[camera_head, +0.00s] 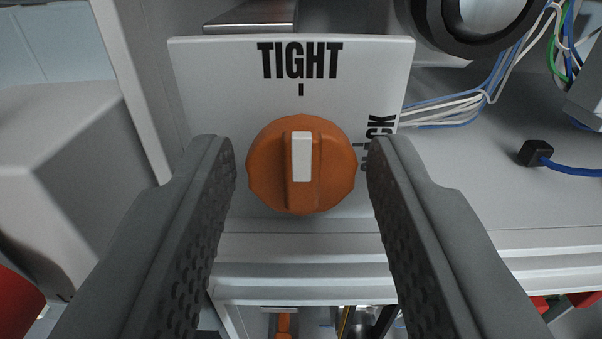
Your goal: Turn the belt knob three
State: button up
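The belt knob (270,167) is orange, round and faceted, with a raised grip bar and a white pointer stripe. It sits on a white panel (220,75) marked "TIGHT" at the top and, at the right, a sideways word partly hidden by my right finger that seems to read "SLACK". The stripe points up to the mark under "TIGHT". My gripper (300,170) is open, with one grey finger to each side of the knob. Gaps show between the fingertips and the knob in this view. No label on the knob shows whether it is number three.
Blue and white wires (480,98) run behind the panel at the right. A black ring-shaped part (435,25) is at the upper right, and a black plug with a blue cable (536,153) lies on the grey surface. A pale rail (300,268) runs below the knob.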

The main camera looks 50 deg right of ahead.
jog(key=c, duration=0.6)
jog(key=shift+c, duration=0.2)
jog(key=shift+m, duration=0.3)
jog(key=m, duration=1.1)
jog(key=shift+s+f+m, duration=0.1)
jog(key=shift+m, duration=0.2)
jog(key=m, duration=0.5)
jog(key=shift+m, duration=0.3)
jog(key=shift+f, duration=0.1)
jog(key=o, duration=0.7)
